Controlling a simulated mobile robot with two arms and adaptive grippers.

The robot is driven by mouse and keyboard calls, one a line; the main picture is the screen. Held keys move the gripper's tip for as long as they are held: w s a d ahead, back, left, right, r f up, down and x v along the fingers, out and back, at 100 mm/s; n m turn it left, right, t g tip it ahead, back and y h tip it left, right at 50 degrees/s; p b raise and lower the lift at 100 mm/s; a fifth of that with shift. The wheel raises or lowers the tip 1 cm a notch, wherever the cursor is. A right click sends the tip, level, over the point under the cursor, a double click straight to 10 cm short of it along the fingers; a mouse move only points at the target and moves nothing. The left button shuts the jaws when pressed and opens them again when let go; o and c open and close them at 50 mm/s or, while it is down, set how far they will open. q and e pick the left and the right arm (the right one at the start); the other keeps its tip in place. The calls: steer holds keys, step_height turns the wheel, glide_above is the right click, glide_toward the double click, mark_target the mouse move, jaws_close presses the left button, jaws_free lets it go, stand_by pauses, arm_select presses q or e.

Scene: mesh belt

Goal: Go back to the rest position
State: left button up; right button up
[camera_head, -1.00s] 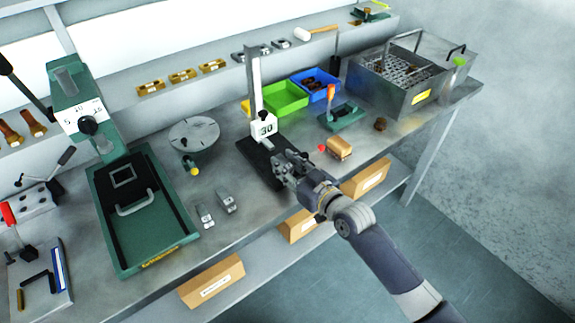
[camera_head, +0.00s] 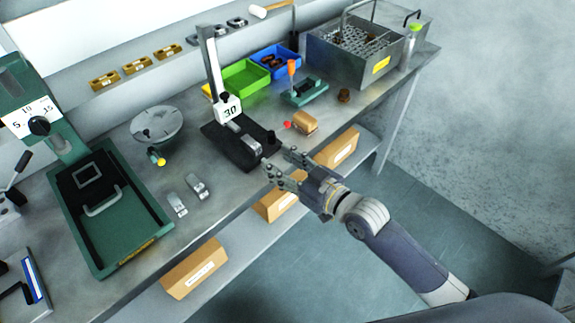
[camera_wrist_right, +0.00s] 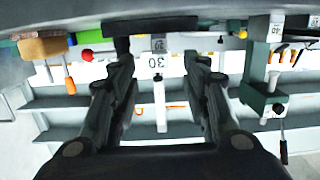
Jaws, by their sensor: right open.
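My right gripper (camera_head: 278,168) is open and empty in the head view. It is just off the front edge of the workbench, in front of the black-based height gauge stand (camera_head: 222,108) marked 30. A small metal block (camera_head: 253,144) sits on the stand's black base, apart from the fingers. My left gripper is not in view.
Two metal blocks (camera_head: 198,186) lie on the bench left of the stand. A green press (camera_head: 112,215) stands at left. Green (camera_head: 243,82) and blue (camera_head: 275,60) bins and a metal basket tank (camera_head: 350,60) are behind. Boxes (camera_head: 195,268) sit on the lower shelf. Open floor lies right.

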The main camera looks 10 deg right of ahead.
steer(key=shift+v, duration=0.95)
steer(key=s+d+f+m+g+h, duration=0.2)
steer(key=s+d+f+g+h, duration=0.15)
steer(key=s, duration=0.45)
steer(key=s+d+f+m+g+h, duration=0.25)
steer(key=s+d+f, duration=0.25)
steer(key=s, duration=0.4)
steer(key=s+d+f+m+g+h, duration=0.1)
steer(key=s+d+f+g+h, duration=0.3)
steer(key=s, duration=0.4)
step_height(320, 180, down, 25)
steer(key=g, duration=0.1)
steer(key=s+d+f, duration=0.1)
steer(key=s+f, duration=0.7)
steer(key=s, duration=0.1)
steer(key=s+d+f+g, duration=0.1)
steer(key=s+d+f, duration=0.1)
steer(key=s+f, duration=0.7)
steer(key=shift+d+n, duration=0.3)
steer(key=shift+n, duration=0.05)
